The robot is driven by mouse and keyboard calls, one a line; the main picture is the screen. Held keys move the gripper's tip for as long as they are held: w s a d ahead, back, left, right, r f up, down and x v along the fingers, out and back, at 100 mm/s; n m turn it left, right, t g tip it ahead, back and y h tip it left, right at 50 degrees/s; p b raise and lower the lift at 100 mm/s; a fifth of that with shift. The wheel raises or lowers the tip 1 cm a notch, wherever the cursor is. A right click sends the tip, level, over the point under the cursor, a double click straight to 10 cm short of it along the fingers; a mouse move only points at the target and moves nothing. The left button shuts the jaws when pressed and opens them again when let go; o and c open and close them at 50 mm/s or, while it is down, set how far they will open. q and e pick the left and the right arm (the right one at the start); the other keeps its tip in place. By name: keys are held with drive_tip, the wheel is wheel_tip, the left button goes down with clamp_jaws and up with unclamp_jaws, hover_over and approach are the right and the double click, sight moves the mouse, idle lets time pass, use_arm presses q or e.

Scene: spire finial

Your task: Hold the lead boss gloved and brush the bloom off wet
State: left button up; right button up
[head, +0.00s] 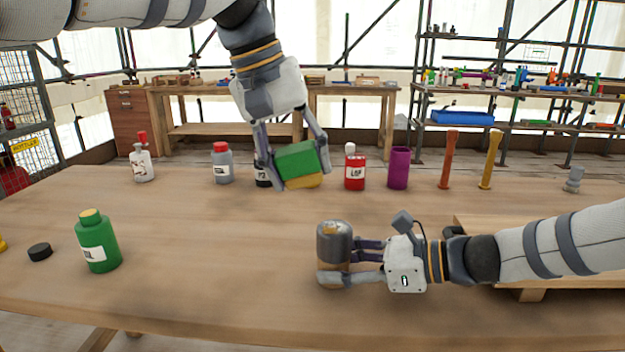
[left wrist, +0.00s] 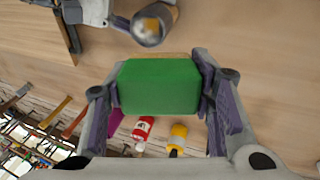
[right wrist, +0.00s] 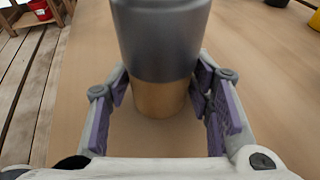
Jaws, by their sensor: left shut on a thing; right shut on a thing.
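The lead boss (head: 334,243) is a dark grey cylinder with a tan lower part and a pale, tan-marked patch on its top. It stands upright near the table's front middle. My right gripper (head: 348,263) is shut on it from the right, low down. In the right wrist view the boss (right wrist: 160,45) rises between the fingers. My left gripper (head: 296,168) is shut on a green and yellow block (head: 297,159), like a sponge, in the air behind the boss. The left wrist view shows the block's green face (left wrist: 160,87) and the boss (left wrist: 150,27) apart from it. No bristles show.
A green bottle (head: 98,243) and a black cap (head: 40,252) are at left. Along the back stand a white bottle (head: 142,160), a grey bottle (head: 222,163), a red can (head: 355,170) and a purple cup (head: 398,168). A wooden board (head: 480,222) lies at right.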

use_arm(q)
drive_tip(key=shift+a+r, duration=0.15)
idle(0.3)
drive_tip(key=d, duration=0.1)
drive_tip(key=d+f, duration=0.1)
drive_tip(key=d, duration=0.1)
drive_tip(key=d+f, duration=0.1)
drive_tip(key=d, duration=0.1)
drive_tip(key=shift+w+d+f, duration=0.15)
drive_tip(key=shift+d, duration=0.1)
drive_tip(key=shift+f, duration=1.7)
drive_tip(key=shift+f, duration=0.6)
